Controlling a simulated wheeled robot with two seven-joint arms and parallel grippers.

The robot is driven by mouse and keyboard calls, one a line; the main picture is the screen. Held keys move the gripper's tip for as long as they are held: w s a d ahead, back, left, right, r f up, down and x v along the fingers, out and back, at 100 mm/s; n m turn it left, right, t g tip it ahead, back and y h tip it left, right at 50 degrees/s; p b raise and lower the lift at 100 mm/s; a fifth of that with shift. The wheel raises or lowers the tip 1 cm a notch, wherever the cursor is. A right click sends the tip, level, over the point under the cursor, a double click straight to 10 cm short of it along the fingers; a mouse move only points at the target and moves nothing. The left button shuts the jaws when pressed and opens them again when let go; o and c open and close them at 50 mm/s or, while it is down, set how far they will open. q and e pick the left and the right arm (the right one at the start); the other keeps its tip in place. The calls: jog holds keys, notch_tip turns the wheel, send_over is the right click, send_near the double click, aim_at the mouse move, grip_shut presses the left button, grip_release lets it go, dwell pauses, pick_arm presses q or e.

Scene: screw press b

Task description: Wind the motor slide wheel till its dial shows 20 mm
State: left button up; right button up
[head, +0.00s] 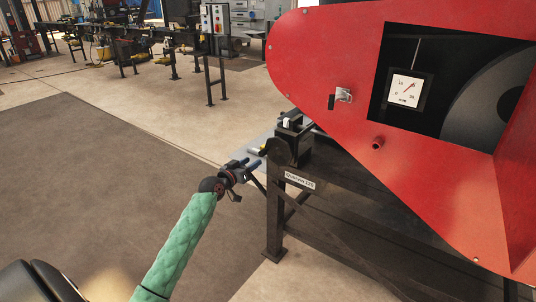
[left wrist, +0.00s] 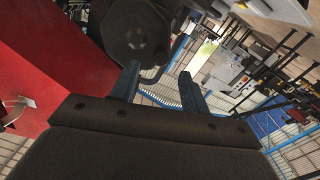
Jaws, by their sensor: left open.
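The dial (head: 405,89) is a white square gauge marked mm, seen through the opening in the red guard. Its red needle points up and right; the exact reading is too small to tell. A dark round part (head: 277,152), which looks like the slide wheel, sits at the left end of the black frame, below the guard. It also shows as a dark hub (left wrist: 135,38) in the left wrist view. My left gripper (head: 251,163) is open and empty, just left of and below this part, apart from it. Its blue fingers (left wrist: 158,88) point towards the hub's side. My right gripper is not in view.
The red guard (head: 330,60) overhangs the black frame (head: 276,215), with a small latch (head: 343,95) and a red knob (head: 377,143) on it. A control box on a stand (head: 215,20) is farther back. The floor at left is clear.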

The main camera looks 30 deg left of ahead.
aim_at(260, 155)
pick_arm(q)
jog(key=w+m, duration=0.2)
jog(key=w, duration=0.1)
jog(key=w+m, duration=0.2)
jog(key=w, duration=0.1)
jog(key=shift+w+d+r+p, duration=0.15)
jog(key=shift+w+p, duration=0.1)
jog(key=shift+p, duration=0.15)
jog(key=shift+w, duration=0.65)
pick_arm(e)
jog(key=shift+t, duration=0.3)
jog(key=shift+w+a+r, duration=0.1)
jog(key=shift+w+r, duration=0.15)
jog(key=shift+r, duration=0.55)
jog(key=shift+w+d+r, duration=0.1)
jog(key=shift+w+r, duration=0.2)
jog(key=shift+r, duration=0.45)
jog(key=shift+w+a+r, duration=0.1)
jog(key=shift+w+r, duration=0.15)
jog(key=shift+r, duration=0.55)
pick_arm(q)
jog(key=c, duration=1)
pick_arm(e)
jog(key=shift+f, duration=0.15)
